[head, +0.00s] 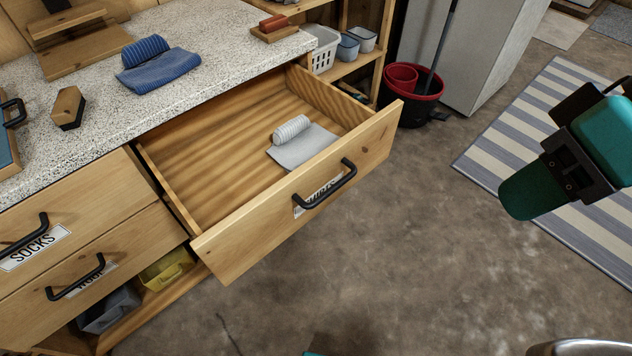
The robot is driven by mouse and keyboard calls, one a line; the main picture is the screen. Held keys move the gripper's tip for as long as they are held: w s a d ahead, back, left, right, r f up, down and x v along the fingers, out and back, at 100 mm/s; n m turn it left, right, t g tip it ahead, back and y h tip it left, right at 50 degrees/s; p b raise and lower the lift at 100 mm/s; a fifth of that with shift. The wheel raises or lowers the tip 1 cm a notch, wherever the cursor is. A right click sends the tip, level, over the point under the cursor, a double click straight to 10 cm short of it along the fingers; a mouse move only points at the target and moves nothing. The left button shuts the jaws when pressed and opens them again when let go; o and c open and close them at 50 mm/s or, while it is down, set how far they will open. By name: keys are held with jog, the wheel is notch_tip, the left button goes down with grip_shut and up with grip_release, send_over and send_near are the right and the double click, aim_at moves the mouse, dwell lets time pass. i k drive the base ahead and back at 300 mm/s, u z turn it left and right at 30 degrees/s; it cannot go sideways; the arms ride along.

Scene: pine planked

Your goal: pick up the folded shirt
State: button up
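A grey folded cloth (305,150), with one end rolled and a flat flap, lies in the open drawer (215,185), near its front right. A blue folded cloth (160,70) of similar shape lies on the speckled countertop (225,30). The drawer's label is partly hidden by its black handle and seems to read "SHIRTS". I cannot tell for sure which cloth is the folded shirt. Parts of my teal and black arm show at the right, over the striped rug, well apart from both cloths. My gripper's fingers are not in view.
A wooden block (69,108) with a dark band and a wooden stand (75,45) are on the counter. The drawer front (300,195) juts out over open concrete floor (400,260). A red bucket (410,92) stands beyond it, beside a shelf with baskets. A striped rug (500,130) lies right.

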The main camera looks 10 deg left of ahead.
aim_at(150, 65)
jog(key=u, duration=1.2)
jog(key=k, duration=0.4)
jog(key=u, duration=1.75)
jog(key=i, duration=1.35)
jog(key=z, duration=0.85)
jog(key=i, duration=0.5)
jog(key=z, duration=0.55)
